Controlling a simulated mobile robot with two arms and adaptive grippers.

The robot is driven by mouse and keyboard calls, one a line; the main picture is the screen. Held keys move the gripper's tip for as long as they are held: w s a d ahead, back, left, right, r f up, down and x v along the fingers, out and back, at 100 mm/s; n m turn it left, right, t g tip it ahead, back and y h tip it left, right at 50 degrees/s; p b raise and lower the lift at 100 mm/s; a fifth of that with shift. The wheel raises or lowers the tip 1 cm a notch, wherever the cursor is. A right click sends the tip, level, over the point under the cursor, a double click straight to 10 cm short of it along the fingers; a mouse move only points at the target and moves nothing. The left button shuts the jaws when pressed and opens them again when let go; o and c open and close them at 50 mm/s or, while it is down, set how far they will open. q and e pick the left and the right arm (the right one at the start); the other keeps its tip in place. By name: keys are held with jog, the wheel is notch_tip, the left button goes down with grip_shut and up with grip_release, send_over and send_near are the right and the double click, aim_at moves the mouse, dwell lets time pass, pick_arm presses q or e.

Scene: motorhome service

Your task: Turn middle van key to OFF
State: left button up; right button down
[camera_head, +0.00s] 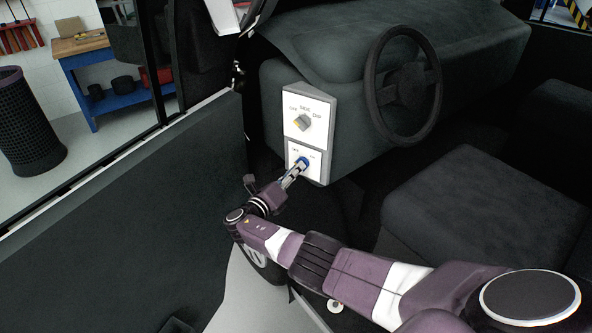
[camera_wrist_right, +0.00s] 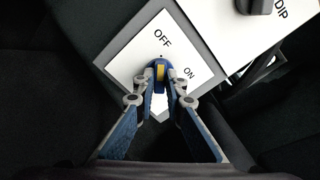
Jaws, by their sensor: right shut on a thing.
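The van key (camera_head: 303,161) is a blue knob on the lower white OFF/ON panel (camera_head: 314,176), left of the steering wheel. My right gripper (camera_head: 299,168) is shut on the key, with a fingertip on each side in the wrist view (camera_wrist_right: 160,76). The fingertips hide the key's sides. My left gripper is not in view.
The steering wheel (camera_head: 404,87) and a dark seat (camera_head: 455,207) are to the right. The door panel (camera_head: 130,210) stands to the left.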

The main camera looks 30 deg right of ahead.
jog(key=c, duration=2)
grip_release()
jog(key=v, duration=1.2)
jog(key=shift+a, duration=0.1)
